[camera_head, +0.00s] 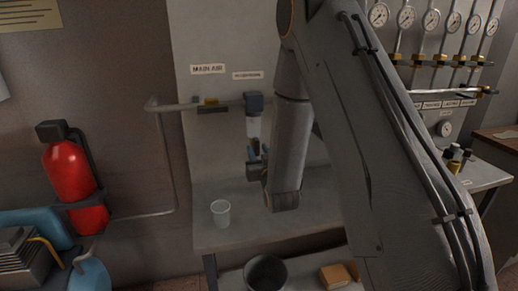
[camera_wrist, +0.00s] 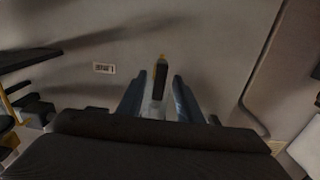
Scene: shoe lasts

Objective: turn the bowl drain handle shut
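The air filter unit on the wall panel has a dark head (camera_head: 254,102) and a pale clear bowl (camera_head: 254,127) hanging under it. My gripper (camera_head: 258,150) is just below the bowl, its fingers pointing up. In the wrist view, the two blue-grey fingers of my gripper (camera_wrist: 158,78) stand apart. A dark piece with a yellow tip (camera_wrist: 161,72) shows between them, with a visible gap on each side. It may be the drain handle, but I cannot tell for sure. In the head view the handle is not made out, and my arm hides part of the area.
A clear cup (camera_head: 220,213) stands on the grey bench (camera_head: 235,238) below. A dark bucket (camera_head: 266,274) and an orange-brown box (camera_head: 336,275) are beneath. A pipe (camera_head: 170,165) and red extinguisher (camera_head: 73,180) are left; gauges (camera_head: 405,18) are upper right.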

